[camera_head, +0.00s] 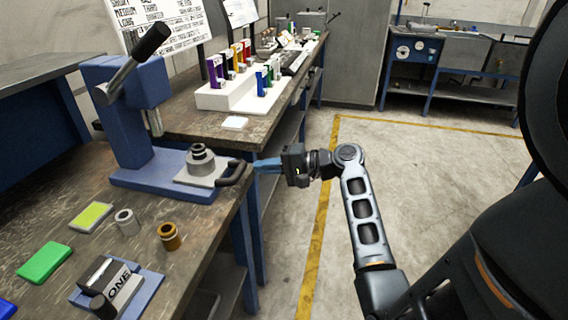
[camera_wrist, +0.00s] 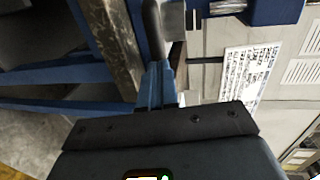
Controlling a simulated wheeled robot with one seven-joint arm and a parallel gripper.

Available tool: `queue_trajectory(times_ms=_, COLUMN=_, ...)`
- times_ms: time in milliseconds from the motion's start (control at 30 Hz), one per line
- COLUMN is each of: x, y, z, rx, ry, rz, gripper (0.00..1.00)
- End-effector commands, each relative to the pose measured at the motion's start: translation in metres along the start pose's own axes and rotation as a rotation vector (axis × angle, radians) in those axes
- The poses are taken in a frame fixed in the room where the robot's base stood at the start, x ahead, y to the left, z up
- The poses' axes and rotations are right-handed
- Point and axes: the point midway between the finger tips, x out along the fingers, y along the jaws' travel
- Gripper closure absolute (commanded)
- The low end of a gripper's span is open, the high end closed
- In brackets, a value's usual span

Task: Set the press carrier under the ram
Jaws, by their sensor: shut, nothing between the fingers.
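The blue press (camera_head: 133,130) stands on the bench at left, its black-handled lever raised. Its ram (camera_head: 154,122) points down above the base. The press carrier (camera_head: 198,171) is a grey plate at the right end of the press base, out to the right of the ram. The fingers also show in the wrist view (camera_wrist: 157,80).
A silver bushing (camera_head: 127,222), a brass bushing (camera_head: 169,236), a yellow-green block (camera_head: 91,216), a green block (camera_head: 44,262) and a blue tray marked ONE (camera_head: 145,285) lie on the near bench. A white rack (camera_head: 235,97) stands behind. The floor at right is open.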

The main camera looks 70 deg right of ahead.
Motion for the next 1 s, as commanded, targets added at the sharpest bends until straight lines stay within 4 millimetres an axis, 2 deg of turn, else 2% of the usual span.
queue_trajectory(times_ms=200, x=0.021, y=0.0, z=0.0, rx=0.0, ry=-0.001, rz=0.001, gripper=1.0)
queue_trajectory(times_ms=667, x=0.027, y=0.0, z=0.0, rx=0.0, ry=-0.001, rz=0.0, gripper=1.0)
queue_trajectory(times_ms=767, x=0.04, y=-0.004, z=0.0, rx=-0.001, ry=-0.004, rz=-0.001, gripper=1.0)
queue_trajectory(times_ms=1000, x=0.103, y=-0.017, z=0.0, rx=-0.002, ry=-0.006, rz=-0.001, gripper=1.0)
